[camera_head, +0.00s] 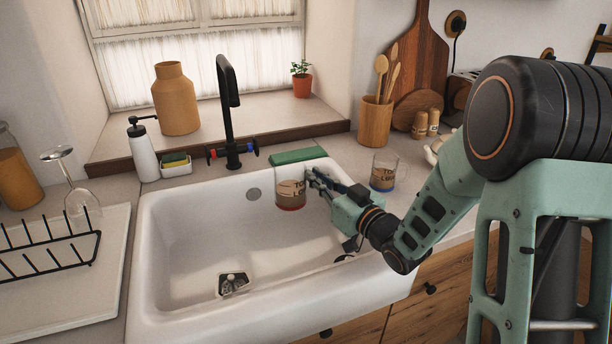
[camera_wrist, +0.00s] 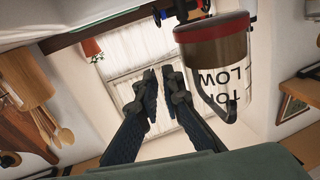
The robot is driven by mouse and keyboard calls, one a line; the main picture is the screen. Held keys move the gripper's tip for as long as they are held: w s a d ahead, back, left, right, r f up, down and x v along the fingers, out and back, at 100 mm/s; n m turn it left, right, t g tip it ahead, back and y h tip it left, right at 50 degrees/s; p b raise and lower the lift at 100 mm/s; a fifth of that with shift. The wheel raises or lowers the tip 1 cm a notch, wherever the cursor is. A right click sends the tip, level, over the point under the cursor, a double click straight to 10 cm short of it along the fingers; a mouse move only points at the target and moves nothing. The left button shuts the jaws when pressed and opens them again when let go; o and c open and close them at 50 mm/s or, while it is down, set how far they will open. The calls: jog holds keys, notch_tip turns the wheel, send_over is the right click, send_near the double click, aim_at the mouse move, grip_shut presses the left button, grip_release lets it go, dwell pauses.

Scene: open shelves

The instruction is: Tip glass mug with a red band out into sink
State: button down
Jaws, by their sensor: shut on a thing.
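The glass mug with a red band (camera_head: 290,194) is upright over the back right part of the white sink (camera_head: 190,235). It holds something brown, and its red band is at the bottom. My gripper (camera_head: 313,180) reaches in from the right and is shut on the mug at its right side. In the wrist view, which is upside down, the mug (camera_wrist: 213,58) is at the upper right, beside my fingers (camera_wrist: 161,82). The exact contact between fingers and mug is unclear there.
A similar mug with a blue band (camera_head: 383,173) stands on the counter to the right. A black faucet (camera_head: 229,110) rises behind the sink, with a green sponge-like block (camera_head: 297,155) nearby. A dish rack (camera_head: 50,258) is at left. The sink's left and front interior is clear.

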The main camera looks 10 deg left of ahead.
aim_at(289, 162)
jog(key=r+n+p, duration=0.1)
jog(key=n+p, duration=0.2)
jog(key=n, duration=0.1)
jog(key=a+r+n+h+p, duration=0.1)
jog(key=n+p, duration=0.2)
jog(key=n, duration=0.1)
jog(key=a+r+n+h+p, duration=0.1)
jog(key=n+p, duration=0.2)
jog(key=shift+s+a+r+n, duration=0.1)
jog(key=shift+s+a+n, duration=0.1)
jog(key=shift+s+n, duration=0.15)
jog(key=shift+s+a+n+h+b, duration=0.15)
jog(key=shift+a+n+h+b, duration=0.1)
jog(key=shift+n+h+b, duration=0.35)
dwell(0.9)
jog(key=shift+s+a+r+n+b, duration=0.55)
jog(key=shift+a+n+b, duration=0.25)
jog(key=shift+b, duration=0.5)
jog(key=shift+s+a+r+n+b, duration=0.4)
jog(key=shift+a+r+n+b, duration=0.35)
jog(key=shift+b, duration=0.55)
jog(key=shift+s+a+r+n+t+h+b, duration=0.2)
jog(key=shift+s+a+n+h+b, duration=0.25)
jog(key=shift+a+n+b, duration=0.35)
jog(key=shift+s+a+r+n+t+h+b, duration=0.1)
jog(key=shift+s+a+n+t+h+b, duration=0.15)
jog(key=shift+s+a+n+b, duration=0.55)
jog(key=shift+w+d, duration=0.2)
